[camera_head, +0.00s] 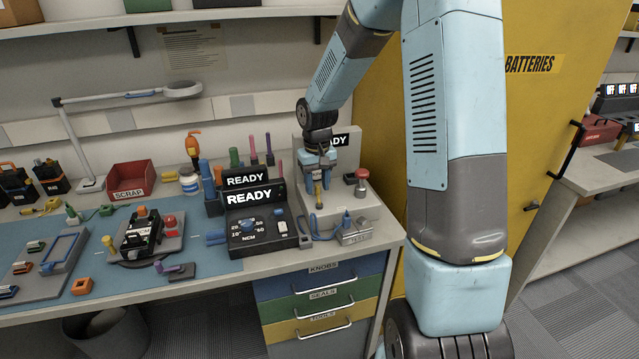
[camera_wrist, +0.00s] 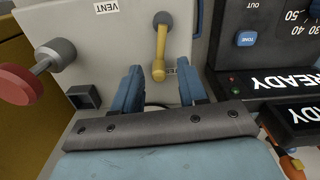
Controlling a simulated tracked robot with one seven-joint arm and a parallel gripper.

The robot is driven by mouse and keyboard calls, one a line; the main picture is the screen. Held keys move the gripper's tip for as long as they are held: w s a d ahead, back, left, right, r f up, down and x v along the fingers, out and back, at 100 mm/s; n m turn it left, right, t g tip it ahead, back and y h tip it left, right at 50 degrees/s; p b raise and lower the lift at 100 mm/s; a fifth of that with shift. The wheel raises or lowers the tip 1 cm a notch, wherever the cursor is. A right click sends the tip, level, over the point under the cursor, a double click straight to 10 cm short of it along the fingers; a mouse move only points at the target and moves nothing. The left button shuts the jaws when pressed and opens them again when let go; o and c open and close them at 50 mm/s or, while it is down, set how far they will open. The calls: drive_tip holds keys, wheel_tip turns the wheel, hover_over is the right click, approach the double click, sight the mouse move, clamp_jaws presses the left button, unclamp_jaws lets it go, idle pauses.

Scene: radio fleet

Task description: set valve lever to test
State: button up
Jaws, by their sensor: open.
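The valve lever (camera_wrist: 160,48) is a yellow handle on a grey round hub at the top of the wrist view. It points down the picture toward my gripper. In the head view the lever (camera_head: 318,190) shows small and yellow below my gripper (camera_head: 318,163). My gripper (camera_wrist: 158,75) is open, its two blue fingers on either side of the lever's free end, with gaps visible. I cannot tell how deep the fingers reach. A VENT label (camera_wrist: 107,6) is left of the hub.
A red knob (camera_wrist: 16,84) on a grey stem sticks out left of the lever. A dark square socket (camera_wrist: 84,97) is below it. The tester with READY screens (camera_head: 249,197) stands close beside the valve panel. A yellow BATTERIES cabinet (camera_head: 545,110) is at the right.

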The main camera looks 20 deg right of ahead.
sight(317, 186)
wheel_tip(317, 186, up, 14)
drive_tip(key=shift+f, duration=0.15)
idle(0.6)
drive_tip(key=s+d+r+t, duration=0.1)
drive_tip(key=s+r+t, duration=0.1)
drive_tip(key=s, duration=0.7)
drive_tip(key=s+r+t, duration=0.1)
drive_tip(key=s+r, duration=0.4)
drive_tip(key=s, duration=0.5)
drive_tip(key=s+d+r+m+t, duration=0.1)
drive_tip(key=s+r+t, duration=0.1)
drive_tip(key=s, duration=0.8)
drive_tip(key=shift+d+r+t, duration=0.3)
drive_tip(key=shift+r, duration=0.45)
